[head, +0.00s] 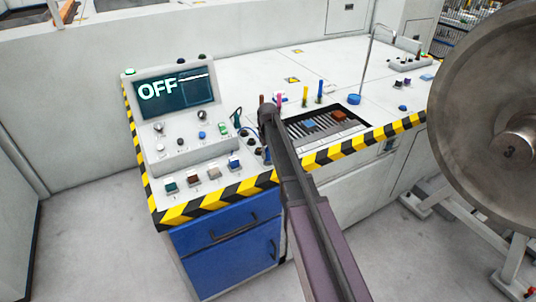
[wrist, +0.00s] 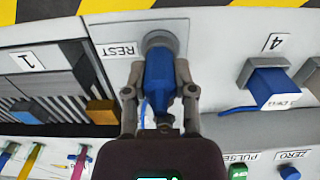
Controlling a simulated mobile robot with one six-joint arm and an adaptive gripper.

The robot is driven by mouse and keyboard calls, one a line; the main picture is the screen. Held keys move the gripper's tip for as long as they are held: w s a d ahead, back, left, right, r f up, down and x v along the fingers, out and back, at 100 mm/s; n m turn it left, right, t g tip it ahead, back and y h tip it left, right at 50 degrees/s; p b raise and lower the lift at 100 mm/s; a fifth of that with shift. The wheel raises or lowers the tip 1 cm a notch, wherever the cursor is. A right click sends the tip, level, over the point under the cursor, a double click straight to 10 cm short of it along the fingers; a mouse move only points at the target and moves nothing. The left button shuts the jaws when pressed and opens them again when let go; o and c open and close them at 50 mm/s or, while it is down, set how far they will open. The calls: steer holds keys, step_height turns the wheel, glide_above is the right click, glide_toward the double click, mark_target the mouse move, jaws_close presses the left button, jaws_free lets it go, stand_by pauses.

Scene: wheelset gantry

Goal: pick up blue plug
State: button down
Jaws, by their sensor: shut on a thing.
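The blue plug (wrist: 159,75) sits at the round grey socket (wrist: 157,42) on the plate marked REST in the wrist view. My gripper (wrist: 160,92) is shut on the plug, with one finger on each side of its body. A thin blue cable shows beside the plug. I cannot tell whether the plug is fully seated. In the head view my gripper (head: 268,112) is over the console by the slotted tray, and the arm hides the held plug.
Another blue plug (wrist: 268,87) sits by the label 4. A slotted tray (wrist: 45,85) with an orange block lies left. Coloured upright pegs (head: 320,91) stand behind the tray. The OFF screen (head: 175,92) rises at the console's left, and a large metal wheel (head: 470,95) stands right.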

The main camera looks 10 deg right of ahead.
steer(key=shift+r, duration=0.15)
step_height(320, 180, up, 3)
steer(key=p, duration=0.3)
steer(key=shift+s+r+p, duration=0.2)
steer(key=shift+r+p, duration=0.1)
steer(key=shift+p, duration=0.15)
steer(key=s+d+r, duration=0.1)
steer(key=s, duration=1.4)
steer(key=shift+s+d+p, duration=0.25)
steer(key=shift+p, duration=0.2)
steer(key=shift+s, duration=0.1)
